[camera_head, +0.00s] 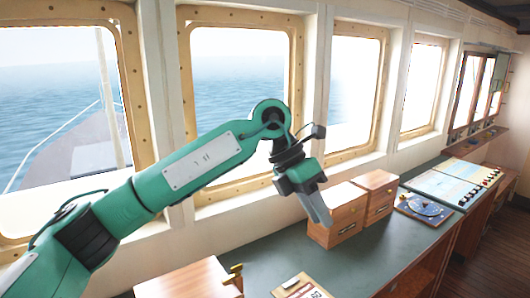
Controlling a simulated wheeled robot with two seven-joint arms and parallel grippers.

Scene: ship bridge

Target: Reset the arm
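My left arm (160,180), green with dark joints, reaches in from the lower left and bends down at its elbow. My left gripper (317,208) hangs from it with grey fingers pointing down, in front of a wooden drawer box (340,203) above the green counter. The fingers overlap from this angle, so I cannot tell whether they are apart or together. I see nothing held between them. My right arm and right gripper are not in view.
The green-topped counter (300,248) runs under the windows. A second drawer box (378,184), a blue round instrument (424,207) and a chart panel (455,182) stand to the right. A wooden box (185,283) and a calendar-like block (300,288) are in front.

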